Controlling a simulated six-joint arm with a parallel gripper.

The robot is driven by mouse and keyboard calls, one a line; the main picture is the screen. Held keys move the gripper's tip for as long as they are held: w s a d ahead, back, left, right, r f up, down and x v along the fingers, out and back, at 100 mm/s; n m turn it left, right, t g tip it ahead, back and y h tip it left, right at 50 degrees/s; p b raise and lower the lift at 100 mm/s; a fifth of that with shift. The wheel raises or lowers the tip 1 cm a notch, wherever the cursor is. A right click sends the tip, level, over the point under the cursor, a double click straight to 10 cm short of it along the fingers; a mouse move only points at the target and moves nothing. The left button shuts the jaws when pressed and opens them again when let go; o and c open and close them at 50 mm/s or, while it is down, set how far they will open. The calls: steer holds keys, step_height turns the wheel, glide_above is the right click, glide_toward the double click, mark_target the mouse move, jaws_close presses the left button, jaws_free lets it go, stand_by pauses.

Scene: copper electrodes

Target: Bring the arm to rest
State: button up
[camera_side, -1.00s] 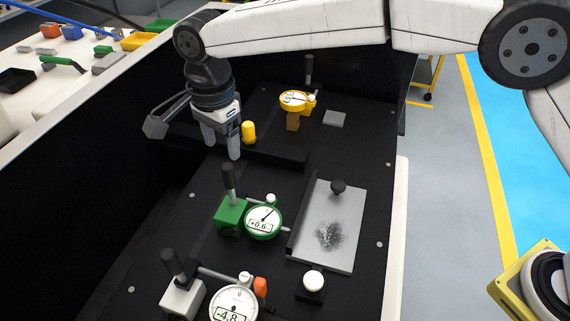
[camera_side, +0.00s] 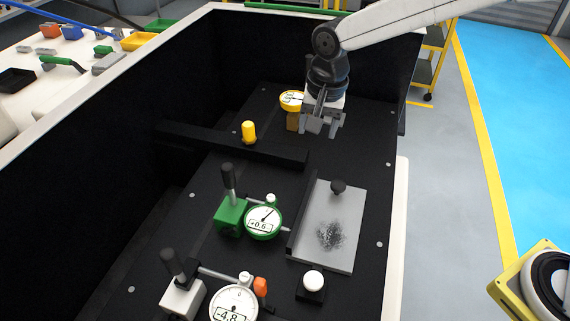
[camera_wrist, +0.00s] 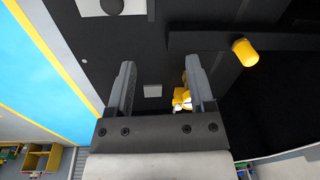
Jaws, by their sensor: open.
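My gripper (camera_side: 321,125) is at the back right of the black work surface (camera_side: 365,182) in the side view, in the air. In the wrist view its two grey fingers (camera_wrist: 160,90) are wide apart with nothing between them. A yellow gauge (camera_side: 291,100) on a brown block stands behind and left of my gripper, partly hidden by it. In the wrist view the yellow gauge (camera_wrist: 181,98) shows beside the right finger, and a small grey square plate (camera_wrist: 152,91) shows between the fingers. A yellow cylinder (camera_side: 249,131) stands at a black bar (camera_side: 205,142).
A green gauge (camera_side: 263,222) and a white gauge (camera_side: 233,303) stand nearer the camera. A grey plate (camera_side: 325,210) with a black knob and dark speckles lies right of the green gauge. A white-capped button (camera_side: 313,281) is in front. High black walls (camera_side: 110,130) bound the left.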

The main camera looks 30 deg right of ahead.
steer(key=s+d+f+n, duration=0.3)
steer(key=s+d, duration=0.5)
steer(key=s+d+f+n+t, duration=0.1)
steer(key=s+d+f+n, duration=0.2)
steer(key=s+d, duration=0.5)
steer(key=shift+s+d+n, duration=0.25)
steer(key=shift+d+n, duration=0.35)
steer(key=shift+d, duration=0.2)
